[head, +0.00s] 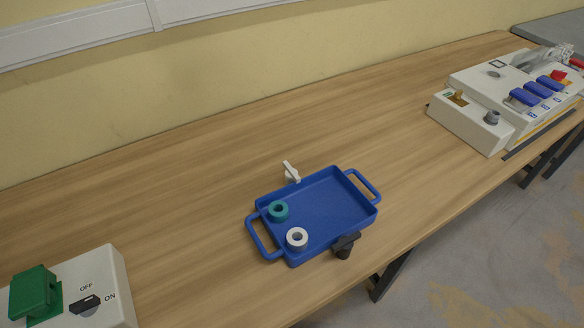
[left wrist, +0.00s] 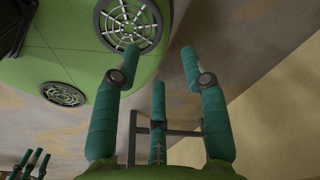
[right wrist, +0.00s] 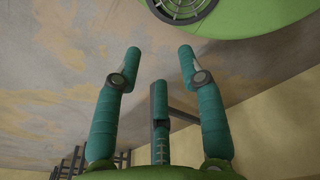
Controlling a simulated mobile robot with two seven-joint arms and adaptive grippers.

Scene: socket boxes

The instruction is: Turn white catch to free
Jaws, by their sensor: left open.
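The white catch (head: 291,172) stands on the table at the far edge of the blue tray (head: 335,205). Its lower end meets the tray's rim in the picture; I cannot tell whether it lies over the rim. A black catch (head: 345,245) is at the tray's near edge, its bar close to or over that rim. My left gripper (left wrist: 160,60) is open and empty, over the floor beside my green base. My right gripper (right wrist: 160,55) is also open and empty over the floor. Neither gripper shows in the head view.
In the tray are a teal ring (head: 279,211) and a white ring (head: 297,238). A white box (head: 95,275) with a green cover and OFF/ON switch stands front left. A white socket box (head: 470,122) with blue covers stands far right. The table between is clear.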

